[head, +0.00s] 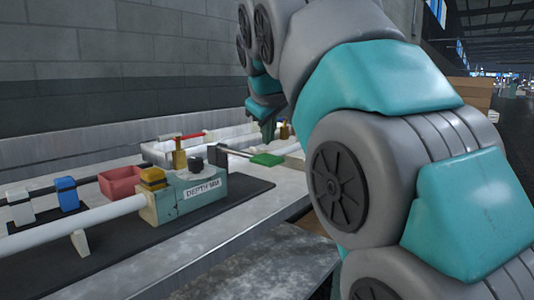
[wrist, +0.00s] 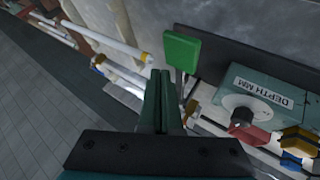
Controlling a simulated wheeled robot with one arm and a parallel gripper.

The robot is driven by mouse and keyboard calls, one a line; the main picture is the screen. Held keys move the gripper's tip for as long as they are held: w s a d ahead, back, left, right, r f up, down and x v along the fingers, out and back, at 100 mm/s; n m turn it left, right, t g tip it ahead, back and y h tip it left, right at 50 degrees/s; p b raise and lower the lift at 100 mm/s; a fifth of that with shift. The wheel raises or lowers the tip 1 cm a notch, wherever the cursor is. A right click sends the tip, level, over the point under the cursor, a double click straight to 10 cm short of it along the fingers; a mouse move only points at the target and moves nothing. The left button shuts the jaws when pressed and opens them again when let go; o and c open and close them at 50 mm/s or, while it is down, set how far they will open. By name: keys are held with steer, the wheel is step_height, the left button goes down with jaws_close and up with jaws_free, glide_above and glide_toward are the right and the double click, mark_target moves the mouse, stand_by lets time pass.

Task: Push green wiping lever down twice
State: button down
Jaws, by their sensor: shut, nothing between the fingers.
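The green wiping lever shows as a flat green paddle (head: 268,160) on a grey rod, to the right of the block marked DEPTH MM (head: 190,195) in the head view. In the wrist view the paddle (wrist: 181,50) lies just above and to the right of my fingertips. My gripper (wrist: 160,74) is shut and empty, its two dark fingers side by side. In the head view my gripper (head: 268,132) hangs above the paddle, with a small gap showing. Part of the lever's rod is hidden behind my fingers in the wrist view.
A red tray (head: 121,183), a blue clamp block (head: 67,194) and white tubes (head: 85,225) stand left on the bench. A dark knob (head: 196,164) tops the marked block. A dark mat (head: 130,235) lies beneath. The grey wall is behind.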

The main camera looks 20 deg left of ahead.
step_height(320, 180, up, 3)
steer(key=shift+w+r+p, duration=0.1)
steer(key=shift+r+p, duration=0.1)
steer(key=shift+p, duration=0.45)
steer(key=shift+r, duration=0.2)
stand_by(1.9)
